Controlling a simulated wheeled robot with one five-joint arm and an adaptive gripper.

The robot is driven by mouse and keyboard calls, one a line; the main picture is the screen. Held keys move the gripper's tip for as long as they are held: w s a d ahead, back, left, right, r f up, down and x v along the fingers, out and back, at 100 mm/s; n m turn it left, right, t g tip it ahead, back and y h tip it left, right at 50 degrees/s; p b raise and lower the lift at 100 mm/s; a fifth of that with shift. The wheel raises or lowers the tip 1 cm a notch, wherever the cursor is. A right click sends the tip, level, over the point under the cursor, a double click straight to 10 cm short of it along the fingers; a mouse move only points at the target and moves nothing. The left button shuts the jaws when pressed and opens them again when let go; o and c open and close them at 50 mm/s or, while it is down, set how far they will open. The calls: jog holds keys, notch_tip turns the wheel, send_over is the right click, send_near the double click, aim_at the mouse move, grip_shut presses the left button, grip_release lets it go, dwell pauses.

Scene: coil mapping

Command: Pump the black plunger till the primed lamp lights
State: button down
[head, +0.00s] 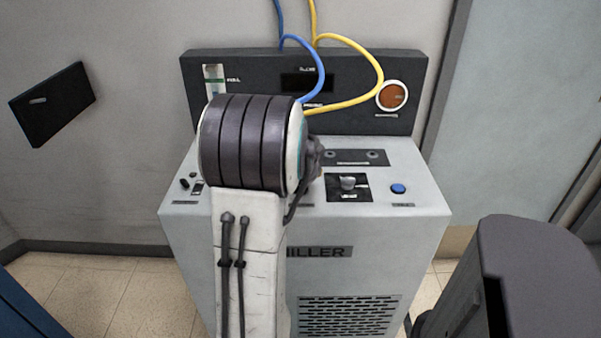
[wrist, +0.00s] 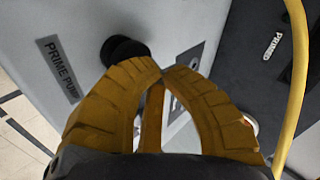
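The black plunger (wrist: 125,50) shows in the wrist view as a round dark knob on the pale machine face, beside a "PRIME PUMP" label (wrist: 57,68). My gripper (wrist: 161,74) has its yellow fingers drawn together at the tips, with nothing seen between them. The tips lie just below and right of the knob in the picture; whether they touch it I cannot tell. In the head view my arm hides the plunger and my gripper. A "PRIMED" label (wrist: 272,46) is on the dark panel; I cannot make out whether its lamp is lit.
The chiller cabinet (head: 400,235) carries a dark back panel (head: 345,122) with a round orange indicator (head: 391,96), its label unreadable. Yellow (head: 372,62) and blue (head: 320,70) hoses loop over the panel.

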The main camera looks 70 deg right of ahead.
jog(key=shift+r, duration=0.15)
jog(key=shift+r+p, duration=1.2)
jog(key=shift+r, duration=0.6)
jog(key=shift+r, duration=0.15)
notch_tip(320, 180, up, 5)
jog(key=p, duration=0.3)
jog(key=shift+n, duration=0.3)
dwell(0.4)
